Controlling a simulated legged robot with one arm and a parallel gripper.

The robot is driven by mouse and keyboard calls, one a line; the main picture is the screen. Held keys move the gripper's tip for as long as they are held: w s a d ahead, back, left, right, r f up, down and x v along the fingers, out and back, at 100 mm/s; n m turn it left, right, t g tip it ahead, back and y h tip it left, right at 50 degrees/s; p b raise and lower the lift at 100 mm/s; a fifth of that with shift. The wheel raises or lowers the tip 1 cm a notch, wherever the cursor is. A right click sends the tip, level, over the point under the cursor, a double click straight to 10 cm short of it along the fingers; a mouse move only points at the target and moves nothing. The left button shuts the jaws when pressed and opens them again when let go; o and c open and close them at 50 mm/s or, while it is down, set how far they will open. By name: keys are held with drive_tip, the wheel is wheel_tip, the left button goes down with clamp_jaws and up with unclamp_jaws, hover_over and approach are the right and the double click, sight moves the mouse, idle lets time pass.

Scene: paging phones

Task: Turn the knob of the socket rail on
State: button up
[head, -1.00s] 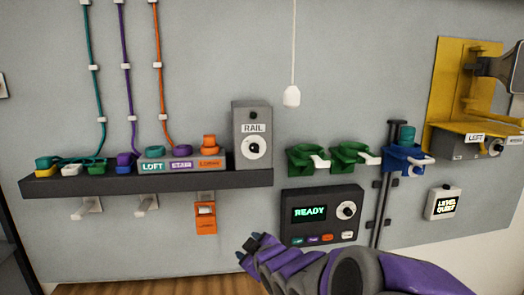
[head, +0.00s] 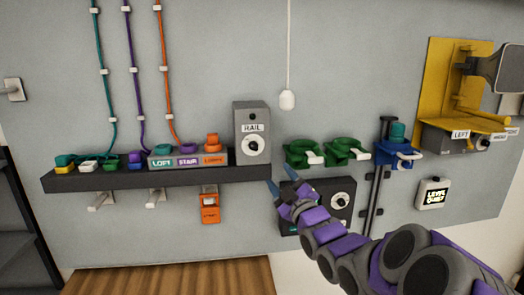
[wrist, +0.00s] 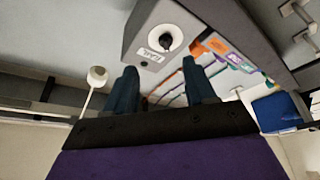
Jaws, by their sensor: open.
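The socket rail's grey box, labelled RAIL (head: 252,118), stands at the right end of the dark shelf in the head view. The box also shows in the wrist view, with the knob (wrist: 165,39) beyond my fingertips. My gripper (head: 281,188) is open and empty, below and to the right of the knob, in front of the READY panel's left part. In the wrist view its two dark fingers (wrist: 162,80) stand apart, clear of the knob.
The dark shelf (head: 220,176) carries several coloured plugs and a labelled LOFT, STAIR block (head: 175,158). A pull cord (head: 288,98) hangs right of the box. Green holders (head: 303,152) and the panel with a dial (head: 340,201) lie to the right. Wall above the box is clear.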

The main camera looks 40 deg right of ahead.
drive_tip(key=p, duration=0.1)
approach(258, 150)
drive_tip(key=w+a+r, duration=0.1)
drive_tip(key=w+a, duration=0.1)
drive_tip(key=w, duration=0.1)
drive_tip(key=w+d, duration=0.2)
drive_tip(key=w+d+r+p, duration=0.1)
drive_tip(key=w+d, duration=0.1)
drive_tip(key=w, duration=0.1)
drive_tip(key=shift+d+r, duration=0.1)
drive_tip(key=shift+d, duration=0.2)
drive_tip(key=shift+w+r+p, duration=0.1)
drive_tip(key=shift+p, duration=0.2)
drive_tip(key=shift+w+a+r, duration=0.1)
drive_tip(key=shift+a+r, duration=0.05)
drive_tip(key=shift+a, duration=0.5)
drive_tip(key=shift+w+a+r, duration=0.1)
drive_tip(key=shift+a+r, duration=0.05)
drive_tip(key=shift+a, duration=0.5)
drive_tip(key=shift+d, duration=0.2)
drive_tip(key=shift+c, duration=1.3)
drive_tip(key=shift+d+f, duration=0.2)
drive_tip(key=shift+d, duration=0.65)
drive_tip(key=c, duration=0.4)
drive_tip(key=shift+a, duration=0.2)
clamp_jaws()
